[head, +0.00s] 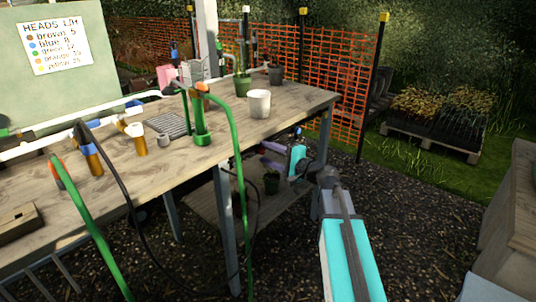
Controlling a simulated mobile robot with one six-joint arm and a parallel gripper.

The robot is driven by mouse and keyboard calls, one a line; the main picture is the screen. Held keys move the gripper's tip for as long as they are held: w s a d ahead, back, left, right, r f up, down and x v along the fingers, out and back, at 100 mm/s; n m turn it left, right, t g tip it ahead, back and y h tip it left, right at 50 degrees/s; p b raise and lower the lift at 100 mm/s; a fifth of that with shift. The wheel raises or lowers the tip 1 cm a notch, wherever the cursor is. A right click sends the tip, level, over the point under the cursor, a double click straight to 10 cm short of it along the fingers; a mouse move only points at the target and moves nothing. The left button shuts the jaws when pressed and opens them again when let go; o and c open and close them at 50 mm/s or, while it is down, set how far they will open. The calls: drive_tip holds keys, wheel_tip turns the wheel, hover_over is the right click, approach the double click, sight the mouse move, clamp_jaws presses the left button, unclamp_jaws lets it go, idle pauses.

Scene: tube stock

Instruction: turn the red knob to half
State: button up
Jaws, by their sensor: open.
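I cannot make out a clear red knob in the head view. Small orange-red parts show on the green hose end (201,88) above the bench and on another green hose (57,167) at the left, but I cannot tell whether either is a knob. My gripper (266,155) is just past the bench's right front edge, at the end of my teal arm. Its two purplish fingers point left and look apart and empty. They are small and dark in the picture, and no contact with anything shows.
A wooden bench (300,93) holds a white pot (259,104), a green pot (242,87) and brown-orange tube pieces (136,140). Green and black hoses hang over its front edge. Gravel ground at the right is open.

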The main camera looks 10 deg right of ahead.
drive_tip(key=p+v, duration=0.1)
drive_tip(key=v, duration=1.2)
drive_tip(key=shift+s+d, duration=0.25)
drive_tip(key=shift+s, duration=0.1)
drive_tip(key=shift+a, duration=0.1)
